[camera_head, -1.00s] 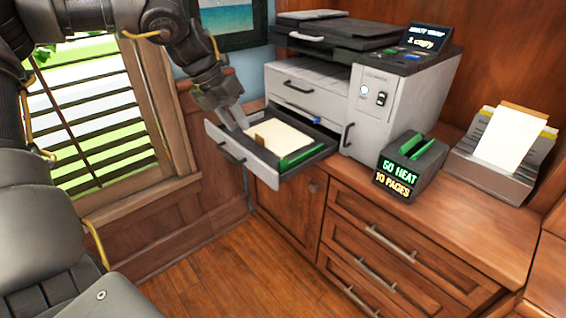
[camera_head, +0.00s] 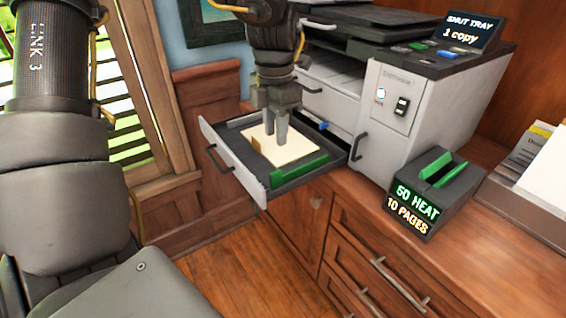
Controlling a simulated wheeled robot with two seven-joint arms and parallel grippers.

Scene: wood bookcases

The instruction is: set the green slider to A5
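The open printer tray (camera_head: 232,172) holds a cream paper stack. The green slider (camera_head: 300,176) is a green bar along the tray's near right side, beside the paper (camera_head: 296,150). My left gripper (camera_head: 276,140) points down over the paper, behind the green slider and apart from it. Its fingers look slightly parted with nothing between them. Whether the fingertips touch the paper, I cannot tell. No A5 mark is readable. My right gripper is not in view.
The printer (camera_head: 390,110) stands behind the tray; its display (camera_head: 468,32) reads "SHUT TRAY 1 copy". A blue piece (camera_head: 323,126) sits at the tray's back right. A dark box (camera_head: 440,195) with green parts reads "50 HEAT 10 PAGES". A paper holder (camera_head: 520,185) stands right.

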